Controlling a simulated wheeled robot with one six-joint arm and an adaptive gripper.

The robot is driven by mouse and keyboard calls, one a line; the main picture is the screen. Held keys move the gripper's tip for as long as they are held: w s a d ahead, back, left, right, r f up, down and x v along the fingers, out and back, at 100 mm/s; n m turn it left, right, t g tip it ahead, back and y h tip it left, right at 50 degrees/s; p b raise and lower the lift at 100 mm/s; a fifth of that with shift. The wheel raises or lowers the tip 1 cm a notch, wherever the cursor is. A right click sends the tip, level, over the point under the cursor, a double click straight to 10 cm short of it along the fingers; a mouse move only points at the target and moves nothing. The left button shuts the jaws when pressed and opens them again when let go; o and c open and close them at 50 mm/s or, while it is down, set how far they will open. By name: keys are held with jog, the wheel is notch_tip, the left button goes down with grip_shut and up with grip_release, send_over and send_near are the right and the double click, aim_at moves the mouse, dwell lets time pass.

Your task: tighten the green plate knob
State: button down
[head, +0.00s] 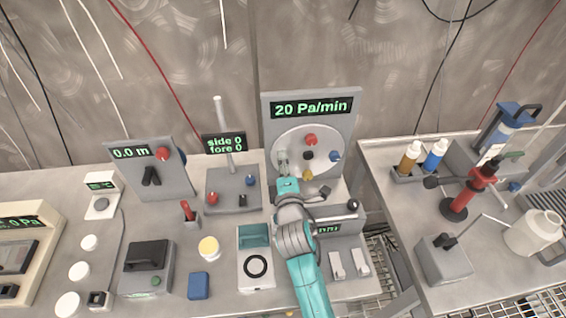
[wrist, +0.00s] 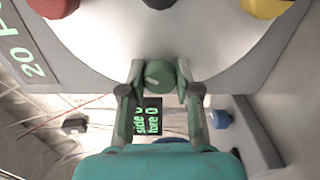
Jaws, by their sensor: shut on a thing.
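The green plate knob (wrist: 160,75) sits near the edge of a round pale plate (wrist: 110,40) in the wrist view. My gripper (wrist: 160,80) is shut on it, with one finger on each side. In the head view my gripper (head: 283,160) is at the left edge of the round plate (head: 290,142) and hides the green knob. The plate also carries a red knob (head: 310,140), a blue knob (head: 334,156), a yellow knob (head: 308,174) and a black centre knob (head: 308,155). The display (head: 311,107) above reads 20 Pa/min.
Left of my gripper stands a post (head: 224,135) with a side 0, fore 0 display (head: 224,143). A panel reading 0.0 m (head: 150,170) is further left. A red-handled tool (head: 470,190) and bottles (head: 435,155) stand on the right bench. Cables hang along the wall.

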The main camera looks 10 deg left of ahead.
jog(key=c, duration=0.8)
grip_release()
jog(key=v, duration=1.2)
